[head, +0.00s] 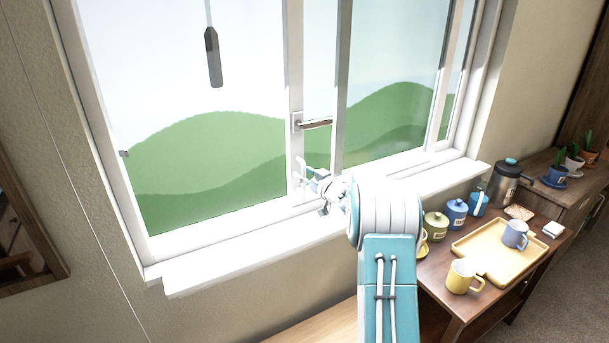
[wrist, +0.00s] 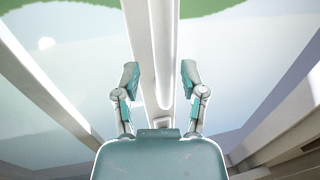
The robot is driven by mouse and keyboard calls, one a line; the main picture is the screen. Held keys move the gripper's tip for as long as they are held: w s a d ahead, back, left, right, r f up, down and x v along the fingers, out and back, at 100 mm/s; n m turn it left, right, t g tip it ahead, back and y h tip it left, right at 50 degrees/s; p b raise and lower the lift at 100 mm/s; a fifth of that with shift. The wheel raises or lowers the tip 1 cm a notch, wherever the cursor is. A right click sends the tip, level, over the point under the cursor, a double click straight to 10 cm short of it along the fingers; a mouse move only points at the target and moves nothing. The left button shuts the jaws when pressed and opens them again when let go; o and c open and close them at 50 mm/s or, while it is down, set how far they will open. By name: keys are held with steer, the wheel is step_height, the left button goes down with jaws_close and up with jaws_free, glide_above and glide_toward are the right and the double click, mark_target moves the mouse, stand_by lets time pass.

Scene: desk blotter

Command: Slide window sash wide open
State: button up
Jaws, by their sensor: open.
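The window has white-framed sashes. One upright white stile (head: 294,70) stands left of centre and carries a lever-like handle (head: 316,124) pointing right. A second upright (head: 342,80) stands to its right. My gripper (head: 309,186) is at the lower part of the left stile, below the handle, with its fingers spread. In the wrist view my gripper (wrist: 160,78) is open, one finger on each side of a white upright bar (wrist: 163,50) with a rounded end. I cannot tell whether either finger touches it.
A white sill (head: 225,262) runs below the window. A dark pull (head: 212,57) hangs before the left pane.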

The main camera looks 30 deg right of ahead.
steer(key=s+d, duration=0.2)
steer(key=s, duration=0.9)
steer(key=shift+s+d, duration=0.25)
steer(key=shift+s, duration=0.1)
steer(key=s+a+r+m+g+h, duration=0.35)
steer(key=s+a+r+h, duration=0.35)
steer(key=a+r, duration=0.45)
steer(key=s+a+f+g+y, duration=0.1)
steer(key=s+a+f+g, duration=0.2)
steer(key=s+a, duration=0.6)
steer(key=s+a+f+n+g+y, duration=0.1)
steer(key=s+a+g, duration=0.4)
steer(key=s, duration=1.2)
steer(key=a+f+y, duration=0.1)
steer(key=a, duration=0.3)
steer(key=shift+s+a+f+y, duration=0.15)
steer(key=shift+s+f+y, duration=0.15)
steer(key=shift+f, duration=0.1)
